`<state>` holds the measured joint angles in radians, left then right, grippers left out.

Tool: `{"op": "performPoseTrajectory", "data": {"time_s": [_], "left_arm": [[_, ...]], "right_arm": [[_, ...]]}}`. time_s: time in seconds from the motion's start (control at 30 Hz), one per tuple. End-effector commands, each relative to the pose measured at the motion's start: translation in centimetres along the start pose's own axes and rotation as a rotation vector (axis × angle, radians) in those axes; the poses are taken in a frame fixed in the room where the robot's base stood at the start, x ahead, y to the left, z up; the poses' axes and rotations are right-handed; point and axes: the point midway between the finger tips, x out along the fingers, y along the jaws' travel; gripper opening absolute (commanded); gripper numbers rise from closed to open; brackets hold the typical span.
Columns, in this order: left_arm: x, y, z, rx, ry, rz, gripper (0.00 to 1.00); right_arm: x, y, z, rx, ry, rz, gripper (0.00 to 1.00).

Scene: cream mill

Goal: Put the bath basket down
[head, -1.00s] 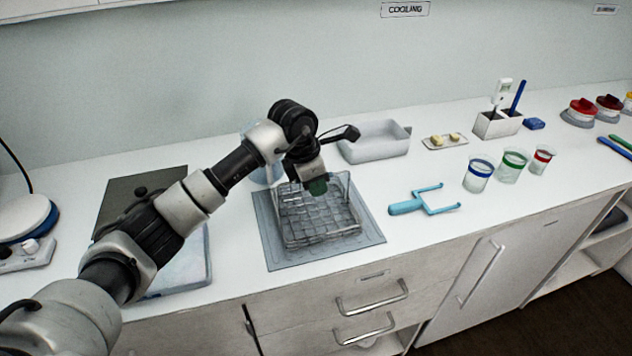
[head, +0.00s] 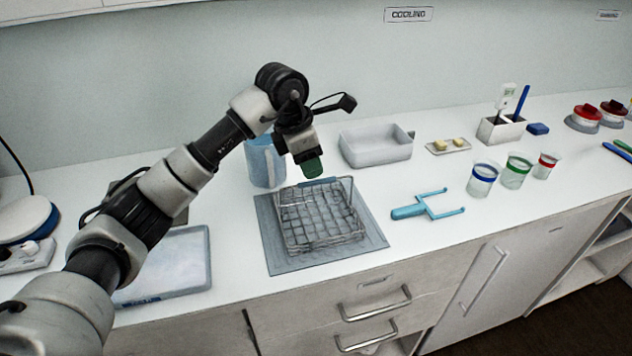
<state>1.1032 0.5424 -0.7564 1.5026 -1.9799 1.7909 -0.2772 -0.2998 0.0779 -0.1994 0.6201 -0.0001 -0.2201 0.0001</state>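The bath basket (head: 322,226), a wire basket with a grid bottom, stands level on a flat grey mat (head: 277,258) on the counter. A blue grip piece (head: 318,182) shows on its far rim. My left gripper (head: 312,169), with green fingertips, points down just above the far rim of the basket. It appears clear of the basket and nothing shows held in it. The fingers overlap from this angle, so their opening is hidden. My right gripper is not in view.
A blue jug (head: 265,162) stands behind the mat, close to my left wrist. A grey tub (head: 376,145) is behind right. A blue two-pronged tool (head: 425,205) lies right of the mat, near several banded beakers (head: 482,181). A shallow tray (head: 170,263) lies left.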

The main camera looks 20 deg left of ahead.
Motion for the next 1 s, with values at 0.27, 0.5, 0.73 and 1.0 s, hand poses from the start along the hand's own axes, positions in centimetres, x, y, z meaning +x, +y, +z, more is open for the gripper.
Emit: {"op": "performPoseTrajectory", "data": {"time_s": [0.27,0.5,0.73,1.0], "left_arm": [[-4.1,0.0,0.0,-0.001,0.0,0.001,0.37],[-4.7,0.0,0.0,0.0,0.001,-0.001,0.37],[-4.7,0.0,0.0,0.0,0.001,-0.001,0.37],[-4.7,0.0,0.0,0.0,0.001,-0.001,0.37]], "right_arm": [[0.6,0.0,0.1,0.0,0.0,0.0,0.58],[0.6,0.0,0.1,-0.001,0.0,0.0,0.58],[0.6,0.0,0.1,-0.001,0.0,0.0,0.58],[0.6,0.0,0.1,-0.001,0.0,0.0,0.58]]}}
